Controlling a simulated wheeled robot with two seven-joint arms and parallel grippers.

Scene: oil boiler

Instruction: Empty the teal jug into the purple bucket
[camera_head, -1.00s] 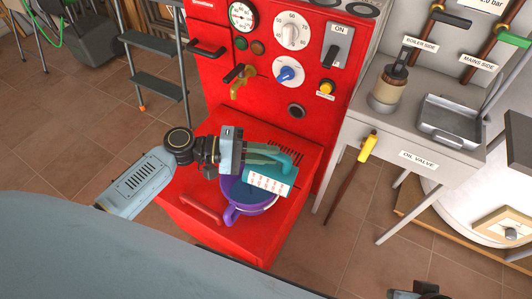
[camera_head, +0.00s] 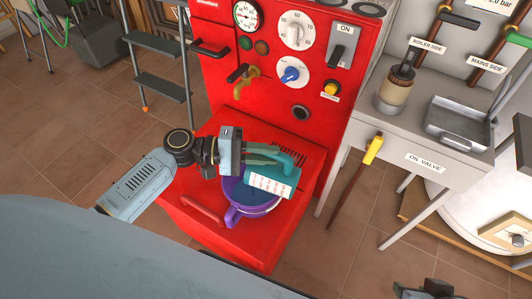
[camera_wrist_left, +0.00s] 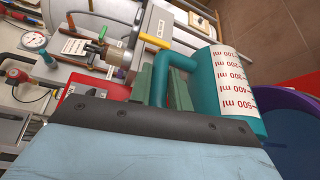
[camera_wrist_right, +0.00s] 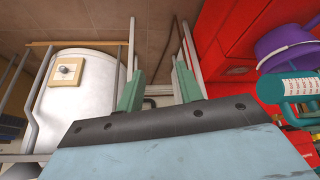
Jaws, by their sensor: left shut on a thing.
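The teal jug (camera_head: 272,180), with a white scale label, is tipped well over on its side above the purple bucket (camera_head: 234,214). My left gripper (camera_head: 268,153) is shut on the jug's handle. In the left wrist view the jug's 500 ml end (camera_wrist_left: 240,122) is nearest the bucket (camera_wrist_left: 297,130). The bucket stands on a red ledge, its inside partly hidden by the jug. I cannot make out a stream or how much liquid is in either. My right gripper (camera_wrist_right: 158,80) is open and empty, away from both, and shows only partly in the head view (camera_head: 425,289).
The red boiler (camera_head: 290,110) with dials and switches rises behind the ledge (camera_head: 200,205). A grey table (camera_head: 425,160) with a metal tray (camera_head: 460,125) stands to the right, the yellow oil valve handle (camera_head: 374,148) at its front. A step ladder (camera_head: 160,88) is at left.

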